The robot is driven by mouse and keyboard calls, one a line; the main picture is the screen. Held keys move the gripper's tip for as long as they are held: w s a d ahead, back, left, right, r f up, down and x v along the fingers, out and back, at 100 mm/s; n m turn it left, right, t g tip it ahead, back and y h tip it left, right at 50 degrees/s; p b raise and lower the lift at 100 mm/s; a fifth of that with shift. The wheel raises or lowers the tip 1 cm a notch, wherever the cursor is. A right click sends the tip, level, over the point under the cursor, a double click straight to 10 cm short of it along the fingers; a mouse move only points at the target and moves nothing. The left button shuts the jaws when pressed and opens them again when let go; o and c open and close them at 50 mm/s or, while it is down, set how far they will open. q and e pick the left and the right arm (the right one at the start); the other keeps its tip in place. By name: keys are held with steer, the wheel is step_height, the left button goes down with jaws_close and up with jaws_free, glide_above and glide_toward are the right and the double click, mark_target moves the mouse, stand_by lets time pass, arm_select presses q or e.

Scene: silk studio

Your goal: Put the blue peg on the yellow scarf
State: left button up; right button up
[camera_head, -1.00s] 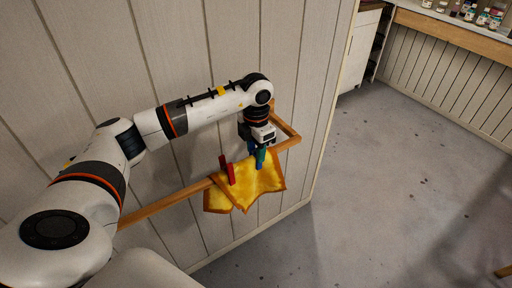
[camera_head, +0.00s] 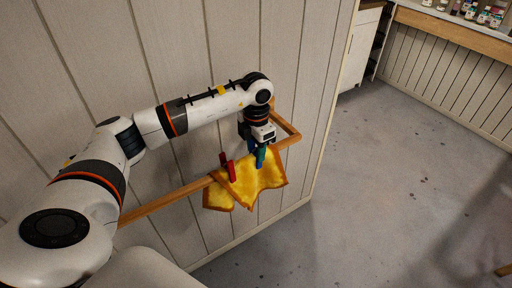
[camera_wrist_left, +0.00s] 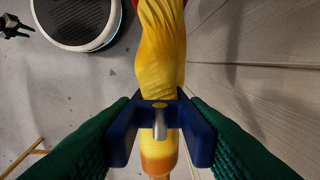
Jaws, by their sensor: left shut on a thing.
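The yellow scarf (camera_head: 244,188) hangs over the wooden rail beside the wall, its lower edge rumpled. The blue peg (camera_head: 252,149) shows partly in the head view, at the scarf's upper right. In the left wrist view the blue peg (camera_wrist_left: 122,131) has its arms on both sides of its metal spring. The scarf (camera_wrist_left: 160,55) runs behind it; I cannot tell whether the peg grips the cloth. My left gripper (camera_head: 258,156) is shut on the blue peg, its green fingers (camera_wrist_left: 160,138) on either side.
A red peg (camera_head: 228,171) sits on the scarf's left part, left of my gripper. The wooden rail (camera_head: 165,201) runs along the panelled wall (camera_head: 285,60). Open grey floor (camera_head: 400,180) lies to the right. A shelf with several jars (camera_head: 485,17) is at the back right.

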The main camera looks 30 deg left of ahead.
arm_select(q)
steer(key=o, duration=1)
steer(key=shift+o, duration=0.2)
step_height(320, 180, up, 12)
steer(key=shift+b, duration=0.45)
